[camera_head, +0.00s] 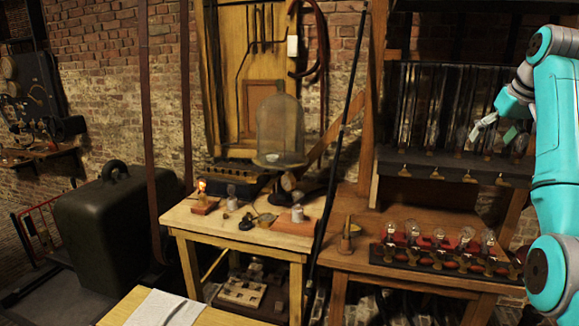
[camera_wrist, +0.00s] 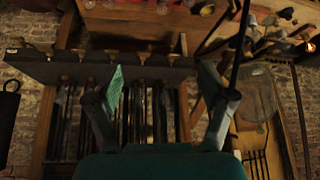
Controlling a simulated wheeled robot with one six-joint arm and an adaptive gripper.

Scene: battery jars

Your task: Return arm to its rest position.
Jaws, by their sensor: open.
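My teal arm (camera_head: 555,150) stands along the right edge of the head view, raised. My gripper (camera_head: 494,134) is at the upper right, in front of the dark rack of tall glass jars (camera_head: 420,105). In the wrist view my gripper (camera_wrist: 162,82) has its two fingers spread apart with nothing between them. The wrist view is turned over, with the dark shelf edge (camera_wrist: 150,66) and its brass knobs across it. I cannot tell how far the fingers are from the rack.
Below the rack, a wooden bench (camera_head: 350,262) carries a row of glass bulbs (camera_head: 438,238) on a dark base. A small table (camera_head: 225,233) with a glowing lamp (camera_head: 202,187) stands left of it. A glass bell jar (camera_head: 280,128) is behind. A dark case (camera_head: 110,225) stands left.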

